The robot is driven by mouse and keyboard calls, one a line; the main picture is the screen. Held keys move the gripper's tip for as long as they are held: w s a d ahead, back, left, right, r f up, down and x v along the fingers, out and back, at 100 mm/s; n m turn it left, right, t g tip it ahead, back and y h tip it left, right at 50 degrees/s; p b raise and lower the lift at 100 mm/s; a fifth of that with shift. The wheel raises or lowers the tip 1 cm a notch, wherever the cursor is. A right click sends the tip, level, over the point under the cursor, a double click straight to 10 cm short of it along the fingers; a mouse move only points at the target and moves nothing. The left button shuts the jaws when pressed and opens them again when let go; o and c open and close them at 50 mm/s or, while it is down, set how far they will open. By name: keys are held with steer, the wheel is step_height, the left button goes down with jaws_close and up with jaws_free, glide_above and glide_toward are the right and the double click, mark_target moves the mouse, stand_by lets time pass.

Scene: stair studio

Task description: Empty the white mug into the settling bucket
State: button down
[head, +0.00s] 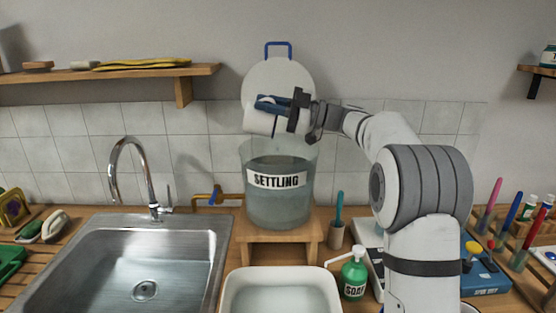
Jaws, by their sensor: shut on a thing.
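My gripper (276,108) reaches in from the right above the bucket and is shut on the white mug (259,122). The mug is tilted and hangs over the left part of the bucket's rim. My fingers cover part of it, and its inside is hidden. No stream of liquid shows between mug and bucket.
A round white lid (279,75) with a blue handle is behind the gripper. A steel sink (130,265) and curved tap (118,160) are left. A white basin (280,292) and green soap bottle (354,277) are in front. A wooden shelf (110,80) is upper left.

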mark_target(254, 110)
steer(key=shift+d+r+p, duration=0.15)
steer(key=shift+r+p, duration=0.35)
steer(key=shift+p, duration=0.1)
steer(key=p, duration=0.3)
steer(key=shift+a, duration=0.4)
steer(key=a+h+p, duration=0.1)
steer(key=p, duration=0.3)
steer(key=a+f+h+p, duration=0.1)
steer(key=p, duration=0.2)
steer(key=shift+h+p, duration=0.35)
steer(key=shift+h, duration=0.05)
steer(key=shift+a+f+p, duration=0.15)
steer(key=shift+f+p, duration=0.15)
steer(key=shift+p, duration=0.05)
steer(key=shift+f+h, duration=0.3)
steer(key=shift+f, duration=0.05)
steer(key=p, duration=0.2)
steer(key=shift+a+r+h+p, duration=0.2)
steer(key=shift+a+h+p, duration=0.1)
